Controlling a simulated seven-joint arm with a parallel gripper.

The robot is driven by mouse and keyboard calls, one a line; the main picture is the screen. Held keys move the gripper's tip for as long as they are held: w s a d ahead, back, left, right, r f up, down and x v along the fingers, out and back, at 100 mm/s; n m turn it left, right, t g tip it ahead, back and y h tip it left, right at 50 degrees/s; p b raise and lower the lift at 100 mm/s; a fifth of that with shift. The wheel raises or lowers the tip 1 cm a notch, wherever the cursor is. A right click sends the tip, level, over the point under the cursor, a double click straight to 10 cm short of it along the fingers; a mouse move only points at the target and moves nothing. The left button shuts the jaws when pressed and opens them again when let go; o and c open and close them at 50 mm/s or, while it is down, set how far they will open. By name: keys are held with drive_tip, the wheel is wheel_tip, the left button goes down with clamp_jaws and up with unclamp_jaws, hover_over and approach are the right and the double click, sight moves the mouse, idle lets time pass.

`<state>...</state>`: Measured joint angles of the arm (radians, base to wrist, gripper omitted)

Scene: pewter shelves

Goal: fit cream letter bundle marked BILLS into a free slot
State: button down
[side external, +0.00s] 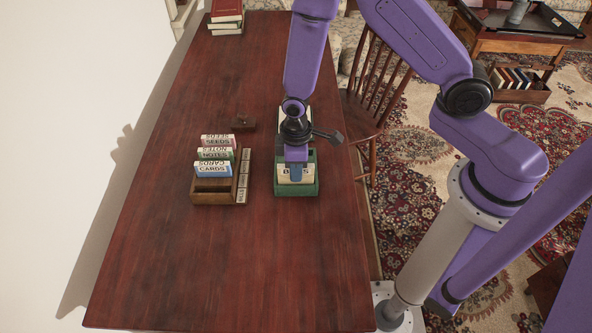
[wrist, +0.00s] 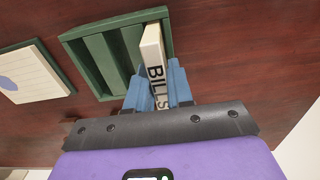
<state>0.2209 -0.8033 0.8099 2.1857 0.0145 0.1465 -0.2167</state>
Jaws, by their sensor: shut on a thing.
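The cream letter bundle marked BILLS (wrist: 154,60) is between the blue fingers of my gripper (wrist: 155,85), which is shut on it. In the side view the bundle (side external: 284,177) shows at the green box (side external: 297,191), partly covered by my gripper (side external: 295,172). In the wrist view it overlaps the right end of the slotted green box (wrist: 88,62); I cannot tell whether it is inside or just above. A wooden rack (side external: 211,198) to the left holds bundles marked SEEDS (side external: 217,140), NOTES (side external: 214,153) and CARDS (side external: 212,170). Its front slot looks empty, beside a BILLS label (side external: 242,196).
A cream card with a blue mark (wrist: 25,78) lies beside the green box. A small dark wooden object (side external: 243,122) stands behind the rack. Books (side external: 226,14) are stacked at the table's far end. The front of the table (side external: 220,270) is clear.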

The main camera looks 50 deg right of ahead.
drive_tip(key=shift+f, duration=0.65)
drive_tip(key=shift+f, duration=0.1)
drive_tip(key=c, duration=1)
unclamp_jaws()
wheel_tip(320, 180, up, 12)
drive_tip(key=shift+f, duration=0.25)
drive_tip(key=shift+r, duration=0.4)
